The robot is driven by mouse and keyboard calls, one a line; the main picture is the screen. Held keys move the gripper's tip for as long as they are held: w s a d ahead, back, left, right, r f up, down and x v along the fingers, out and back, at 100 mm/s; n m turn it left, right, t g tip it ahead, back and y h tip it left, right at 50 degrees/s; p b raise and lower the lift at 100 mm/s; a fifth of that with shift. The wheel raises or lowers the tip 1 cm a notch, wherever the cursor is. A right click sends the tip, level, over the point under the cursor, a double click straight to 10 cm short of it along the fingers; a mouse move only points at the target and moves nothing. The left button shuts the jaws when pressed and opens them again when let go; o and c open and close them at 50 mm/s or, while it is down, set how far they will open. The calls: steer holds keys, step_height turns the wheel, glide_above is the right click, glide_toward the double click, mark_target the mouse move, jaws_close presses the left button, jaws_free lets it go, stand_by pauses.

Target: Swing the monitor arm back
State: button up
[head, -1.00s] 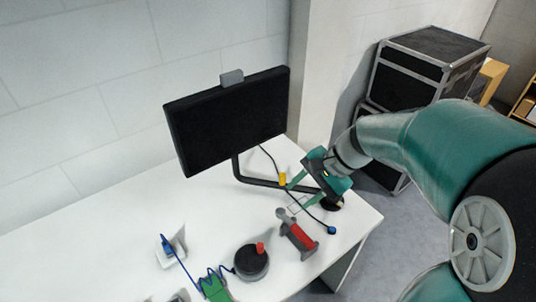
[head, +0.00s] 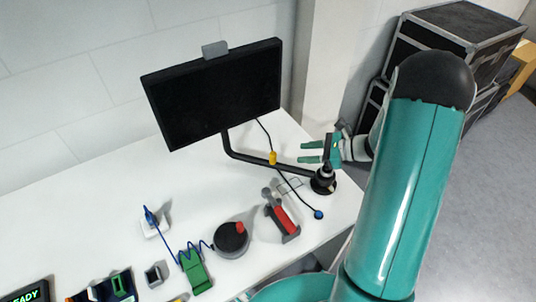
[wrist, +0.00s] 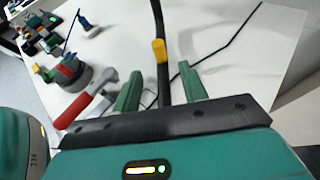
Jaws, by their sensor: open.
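The black monitor (head: 212,95) faces me above the white desk. Its black monitor arm (head: 245,156) runs from behind the screen to a round base (head: 322,184) near the desk's right edge. A yellow collar (head: 272,158) sits partway along the arm and also shows in the wrist view (wrist: 159,51). My gripper (head: 303,152) is open and empty, just behind the arm near its base end, with green fingers pointing left. In the wrist view my gripper's fingers (wrist: 160,76) stand either side of the dark arm in the picture; contact cannot be told.
A red-handled tool (head: 281,217), a round black device with a red knob (head: 231,238) and a green part with a blue coiled cord (head: 195,272) lie on the front of the desk. A cable crosses the monitor arm. Black cases (head: 450,45) stand behind right. The desk's left-middle is clear.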

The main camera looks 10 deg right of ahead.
mark_target(268, 161)
steer(key=x, duration=1.3)
steer(key=shift+a+f, duration=0.2)
steer(key=shift+a, duration=0.05)
jaws_close()
